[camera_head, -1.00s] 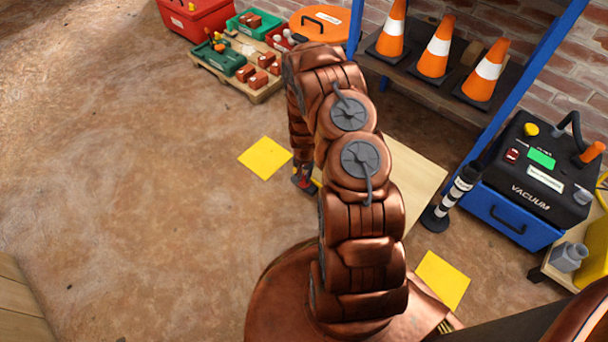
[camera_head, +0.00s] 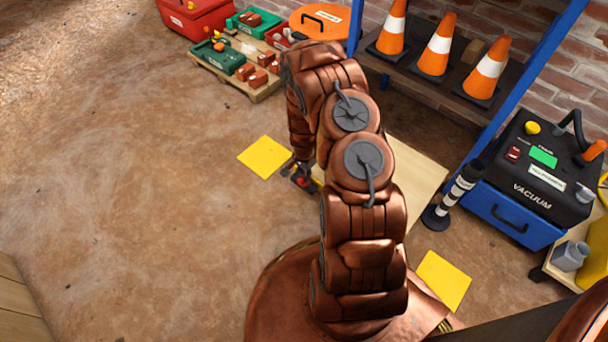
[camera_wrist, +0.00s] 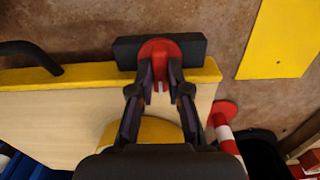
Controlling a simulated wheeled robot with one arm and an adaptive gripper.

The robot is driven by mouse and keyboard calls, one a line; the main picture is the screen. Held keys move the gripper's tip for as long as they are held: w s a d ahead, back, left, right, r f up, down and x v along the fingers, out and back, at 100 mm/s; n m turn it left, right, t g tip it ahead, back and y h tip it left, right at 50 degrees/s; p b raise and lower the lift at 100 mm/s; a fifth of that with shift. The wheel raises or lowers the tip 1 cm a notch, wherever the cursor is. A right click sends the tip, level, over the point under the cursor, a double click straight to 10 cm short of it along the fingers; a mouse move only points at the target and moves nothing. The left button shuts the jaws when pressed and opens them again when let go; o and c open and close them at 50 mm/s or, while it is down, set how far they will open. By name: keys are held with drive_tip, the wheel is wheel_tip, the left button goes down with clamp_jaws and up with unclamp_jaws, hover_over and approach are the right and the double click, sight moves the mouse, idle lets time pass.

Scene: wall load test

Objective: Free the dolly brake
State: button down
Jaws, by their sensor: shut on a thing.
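The dolly has a pale wooden deck (camera_head: 418,165) with a yellow edge (camera_wrist: 60,76) in the wrist view. At that edge sits a black block (camera_wrist: 127,52) with a round red brake knob (camera_wrist: 158,47) on it. My gripper (camera_wrist: 161,84) is shut on the red knob, its two dark fingers close together at the lower part of the knob. In the head view, the red part (camera_head: 302,180) shows small at the deck's left edge beneath my gripper (camera_head: 299,172). My arm hides much of the deck there. I cannot tell the brake's setting.
Yellow floor squares (camera_head: 264,157) lie left and front right (camera_head: 443,280). A black-and-white post (camera_head: 455,195) and a blue-and-black vacuum (camera_head: 530,180) stand right of the deck. A black handle (camera_wrist: 30,55) rises at the yellow edge. The floor at left is clear.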

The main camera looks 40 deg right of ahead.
drive_tip(key=c, duration=1.1)
unclamp_jaws()
drive_tip(key=shift+r, duration=6)
